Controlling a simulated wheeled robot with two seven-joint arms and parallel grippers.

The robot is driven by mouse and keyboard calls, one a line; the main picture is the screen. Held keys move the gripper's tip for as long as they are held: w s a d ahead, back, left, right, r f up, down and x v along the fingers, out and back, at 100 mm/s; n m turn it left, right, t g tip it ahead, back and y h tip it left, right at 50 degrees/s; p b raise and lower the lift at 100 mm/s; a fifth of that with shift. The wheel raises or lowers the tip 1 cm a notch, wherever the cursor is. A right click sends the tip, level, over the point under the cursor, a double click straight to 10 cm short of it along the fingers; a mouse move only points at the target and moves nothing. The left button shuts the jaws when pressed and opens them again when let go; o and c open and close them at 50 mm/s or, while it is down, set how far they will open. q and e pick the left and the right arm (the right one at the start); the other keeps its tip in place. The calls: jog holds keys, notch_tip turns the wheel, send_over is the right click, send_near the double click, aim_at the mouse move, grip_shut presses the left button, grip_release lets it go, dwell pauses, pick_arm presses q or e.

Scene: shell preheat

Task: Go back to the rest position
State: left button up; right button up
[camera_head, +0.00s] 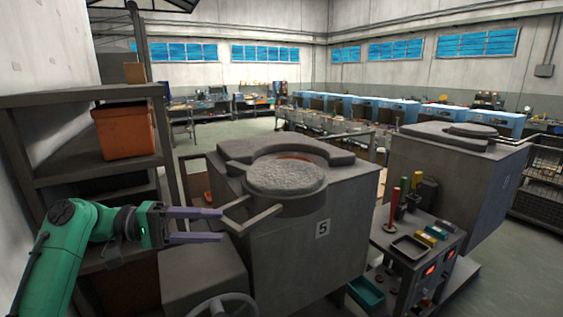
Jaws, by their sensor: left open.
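My left gripper (207,225) comes in from the left on a green arm. Its two purple-grey fingers are apart, with nothing between them. They point right, towards the forked handle of the round stone-like lid (286,177) on the grey furnace marked 5 (318,240). The fingertips appear near the handle; I cannot tell whether they touch it. The lid sits at the furnace's front, and a thin reddish opening shows behind it. My right gripper does not show.
A dark shelf rack (85,97) with an orange bin (124,131) stands close at the left, beside the arm. A handwheel (222,304) is low in front. A control cart (418,245) and a second furnace (450,170) stand at the right. Open floor lies behind.

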pick_arm(q)
jog(key=s+f+t+y, duration=0.1)
jog(key=s+f+y, duration=0.15)
jog(key=f, duration=0.75)
jog(key=s+f+m+y, duration=0.1)
jog(key=f+y, duration=0.3)
jog(key=f, duration=0.6)
jog(key=s+f+t+y, duration=0.1)
jog(key=s+f+y, duration=0.15)
jog(key=f, duration=0.75)
jog(key=s+a+f+m+y, duration=0.2)
jog(key=s+a+f+y, duration=0.3)
jog(key=s+a+y, duration=0.5)
jog(key=s+f+g+h+b, duration=0.1)
jog(key=s+f+b, duration=0.2)
jog(key=f, duration=1.3)
jog(key=s+f+g+h+b, duration=0.1)
jog(key=s+f+b, duration=0.2)
jog(key=f, duration=1.2)
jog(key=s+a+f+b, duration=0.3)
jog(key=s+f+b, duration=0.1)
jog(key=s+f, duration=1.2)
jog(key=shift+f+g, duration=0.2)
jog(key=shift+g, duration=0.2)
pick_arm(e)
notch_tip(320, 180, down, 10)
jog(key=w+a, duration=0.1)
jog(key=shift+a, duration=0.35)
